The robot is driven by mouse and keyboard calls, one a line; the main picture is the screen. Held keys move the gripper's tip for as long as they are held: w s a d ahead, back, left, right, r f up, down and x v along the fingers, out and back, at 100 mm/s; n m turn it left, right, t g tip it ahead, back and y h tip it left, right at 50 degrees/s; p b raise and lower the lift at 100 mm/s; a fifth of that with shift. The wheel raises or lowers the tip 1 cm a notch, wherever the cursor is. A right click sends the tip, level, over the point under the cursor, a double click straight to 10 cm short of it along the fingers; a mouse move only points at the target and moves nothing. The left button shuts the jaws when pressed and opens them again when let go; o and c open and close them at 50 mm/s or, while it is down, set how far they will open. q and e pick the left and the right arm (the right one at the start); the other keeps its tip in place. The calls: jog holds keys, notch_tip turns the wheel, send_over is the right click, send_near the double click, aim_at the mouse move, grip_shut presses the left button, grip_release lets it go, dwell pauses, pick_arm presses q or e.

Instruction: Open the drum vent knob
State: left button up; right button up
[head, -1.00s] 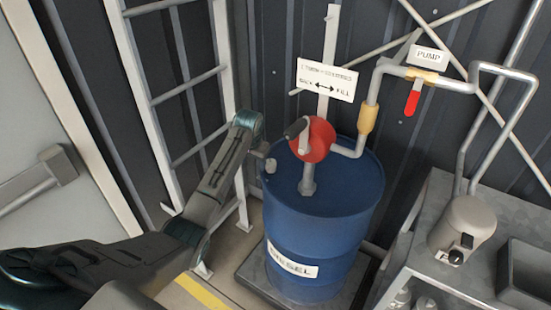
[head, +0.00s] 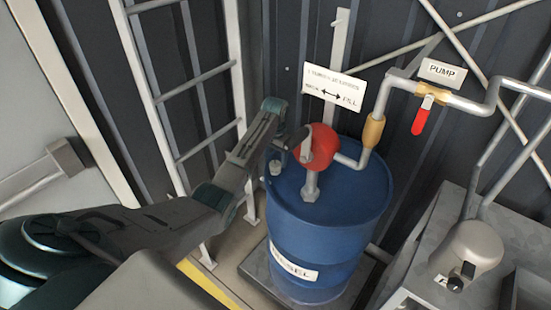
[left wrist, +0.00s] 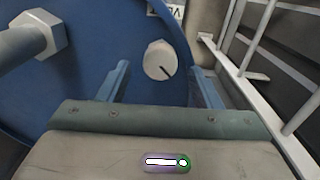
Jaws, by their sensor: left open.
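The blue drum (head: 325,240) with a diesel label stands upright below the red pump (head: 318,147). The vent knob (head: 275,168) is a small pale knob on the left of the drum's top. My left gripper (head: 278,148) is above the knob, by the pump's crank. In the left wrist view its two blue fingers (left wrist: 160,75) are open and empty, with the knob between and beyond their tips. Contact does not show. My right gripper is not in view.
The pump's crank and pipe (head: 311,183) rise close right of my left gripper. A white ladder (head: 160,100) stands left behind my arm. A red-handled pump valve (head: 422,115) hangs on the pipe at right. A grey bench (head: 425,240) stands right of the drum.

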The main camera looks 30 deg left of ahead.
aim_at(275, 166)
pick_arm(q)
notch_tip(275, 166, down, 3)
jog(key=shift+r, duration=0.2)
jog(key=shift+c, duration=1.1)
jog(key=c, duration=0.8)
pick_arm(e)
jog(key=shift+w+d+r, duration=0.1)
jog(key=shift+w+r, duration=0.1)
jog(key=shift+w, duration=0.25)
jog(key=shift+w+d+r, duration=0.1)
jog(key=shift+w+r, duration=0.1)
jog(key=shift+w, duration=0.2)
